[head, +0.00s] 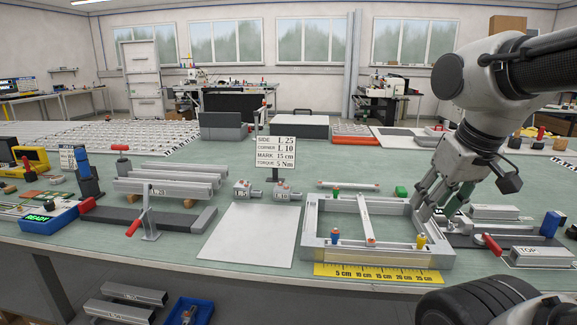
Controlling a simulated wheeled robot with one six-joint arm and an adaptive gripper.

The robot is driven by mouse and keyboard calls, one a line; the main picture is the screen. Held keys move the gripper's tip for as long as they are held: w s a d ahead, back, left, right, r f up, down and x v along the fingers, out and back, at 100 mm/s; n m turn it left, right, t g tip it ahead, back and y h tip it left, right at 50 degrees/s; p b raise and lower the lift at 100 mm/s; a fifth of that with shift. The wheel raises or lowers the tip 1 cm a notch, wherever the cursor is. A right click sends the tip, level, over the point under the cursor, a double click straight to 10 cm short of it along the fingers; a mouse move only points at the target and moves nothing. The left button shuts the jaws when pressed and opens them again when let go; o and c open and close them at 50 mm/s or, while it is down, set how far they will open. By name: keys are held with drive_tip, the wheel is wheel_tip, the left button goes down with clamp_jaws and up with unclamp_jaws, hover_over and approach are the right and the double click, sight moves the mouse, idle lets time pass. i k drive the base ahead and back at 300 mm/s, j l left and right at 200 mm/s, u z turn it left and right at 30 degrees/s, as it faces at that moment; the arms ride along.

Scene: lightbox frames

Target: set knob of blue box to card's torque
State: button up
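The white card (276,152) stands upright at mid-bench and reads SIDE L 25, CORNER L 10, MARK 15 cm, TORQUE 5 Nm. My gripper (432,212) is low at the right corner of the grey metal frame (313,228), far right of the blue box. A green part shows beside its fingers; whether they hold it is unclear.
A white sheet (247,235) lies mid-bench, left of the frame. Grey bars (170,180) rest on a rack behind a red-handled clamp (149,222). A yellow ruler (375,277) lies along the front edge. Blocks and another red-handled clamp crowd the right side.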

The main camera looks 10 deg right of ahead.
sight(49, 206)
drive_tip(key=u, duration=1.35)
drive_tip(key=i+j+z, duration=0.25)
drive_tip(key=i+j, duration=1.65)
drive_tip(key=i, duration=0.05)
